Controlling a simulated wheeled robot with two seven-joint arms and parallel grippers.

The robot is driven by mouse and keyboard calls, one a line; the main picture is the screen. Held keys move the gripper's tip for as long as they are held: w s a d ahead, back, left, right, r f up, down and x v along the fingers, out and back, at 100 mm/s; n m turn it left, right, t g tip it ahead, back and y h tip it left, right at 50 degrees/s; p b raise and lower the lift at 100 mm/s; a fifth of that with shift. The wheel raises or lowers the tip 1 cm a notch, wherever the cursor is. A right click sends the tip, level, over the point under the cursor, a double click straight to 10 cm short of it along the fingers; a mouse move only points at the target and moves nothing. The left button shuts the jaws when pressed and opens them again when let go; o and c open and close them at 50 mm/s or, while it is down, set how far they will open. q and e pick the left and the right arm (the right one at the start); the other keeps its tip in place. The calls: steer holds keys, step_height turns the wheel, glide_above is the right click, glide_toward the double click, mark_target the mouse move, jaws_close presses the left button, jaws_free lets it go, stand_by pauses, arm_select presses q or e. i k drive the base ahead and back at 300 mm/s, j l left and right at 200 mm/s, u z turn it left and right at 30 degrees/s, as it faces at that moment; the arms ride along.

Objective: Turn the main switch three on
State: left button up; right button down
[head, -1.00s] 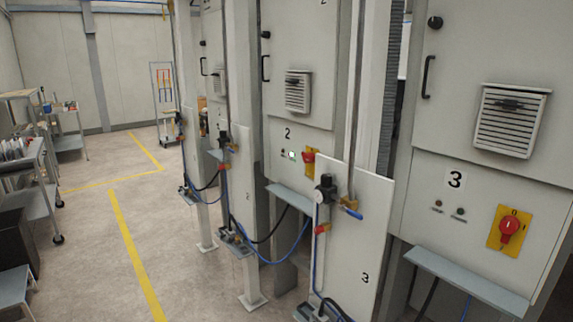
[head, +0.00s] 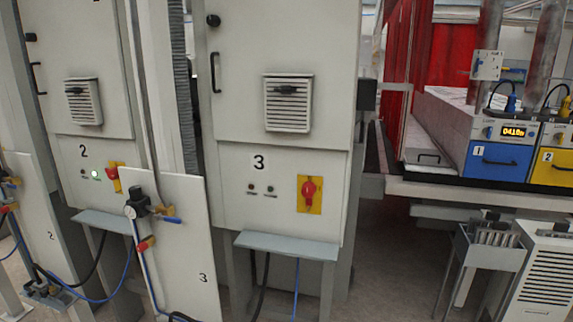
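Main switch three (head: 309,191) is a red rotary knob on a yellow plate, on the front of the grey cabinet marked 3 (head: 259,162). The knob's handle looks upright; the position marks on the plate are too small to read. Two small indicator lamps (head: 260,189) left of the switch look dark. Neither of my grippers is in the head view.
Cabinet 2 (head: 90,130) stands to the left with a lit lamp and its own red switch (head: 113,176). A grey shelf (head: 286,245) juts out below switch three. A white panel with valve (head: 180,240) stands front left. Blue and yellow units (head: 490,160) sit at right.

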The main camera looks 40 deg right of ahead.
mark_target(309, 189)
steer(key=k+l+z, duration=0.1)
steer(key=z, duration=1.15)
steer(key=l+z, duration=0.25)
steer(key=z, duration=0.15)
